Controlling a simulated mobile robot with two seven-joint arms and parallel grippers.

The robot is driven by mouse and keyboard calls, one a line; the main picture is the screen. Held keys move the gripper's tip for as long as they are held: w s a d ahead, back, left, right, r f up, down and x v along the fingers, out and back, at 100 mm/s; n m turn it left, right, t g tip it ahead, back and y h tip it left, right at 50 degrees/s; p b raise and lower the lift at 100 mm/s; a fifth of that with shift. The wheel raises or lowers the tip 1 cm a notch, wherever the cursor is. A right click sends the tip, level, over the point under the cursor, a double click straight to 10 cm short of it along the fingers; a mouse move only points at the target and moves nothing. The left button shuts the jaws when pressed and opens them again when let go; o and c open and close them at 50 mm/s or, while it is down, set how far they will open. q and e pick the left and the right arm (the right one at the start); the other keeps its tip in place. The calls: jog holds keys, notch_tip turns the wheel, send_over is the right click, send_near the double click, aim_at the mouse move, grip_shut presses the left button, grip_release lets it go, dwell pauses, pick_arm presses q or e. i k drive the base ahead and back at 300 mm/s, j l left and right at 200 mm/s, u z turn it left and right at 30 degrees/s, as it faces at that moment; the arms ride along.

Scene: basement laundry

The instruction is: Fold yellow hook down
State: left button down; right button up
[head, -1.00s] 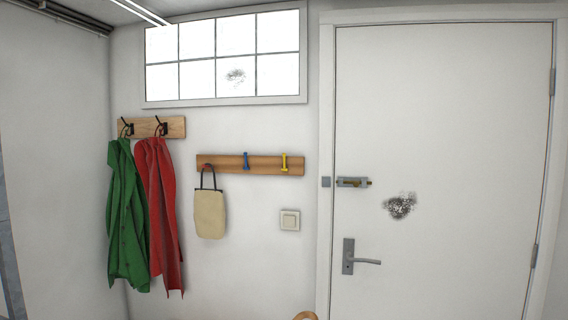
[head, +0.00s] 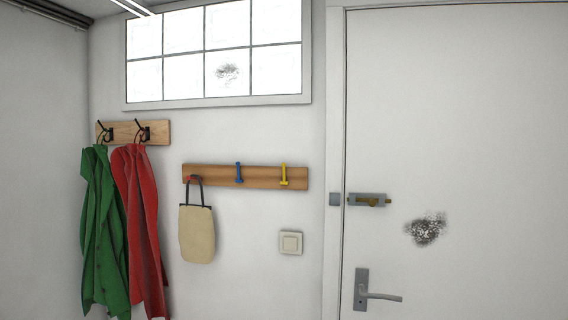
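The yellow hook (head: 284,176) is at the right end of a wooden rail (head: 262,178) on the wall, in the middle of the head view. It points up, with its wider foot low on the rail. Nothing hangs on it. A blue hook (head: 239,174) stands up to its left in a similar way. A red hook (head: 193,179) at the rail's left end carries a beige bag (head: 197,234) by its dark handle. Neither of my grippers is in view.
A green coat (head: 106,230) and a red coat (head: 141,225) hang from a second rack (head: 150,132) at left. A light switch (head: 290,243) is below right of the yellow hook. A white door (head: 480,150) with a bolt (head: 369,200) and handle (head: 383,297) stands right. The wall before the yellow hook is clear.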

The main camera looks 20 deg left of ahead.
aim_at(284, 182)
jog(key=i+j, duration=0.15)
jog(key=i, duration=0.4)
jog(key=i+j+z, duration=0.1)
jog(key=i, duration=0.4)
jog(key=i+j, duration=0.25)
jog(key=i, duration=0.3)
jog(key=z, duration=0.05)
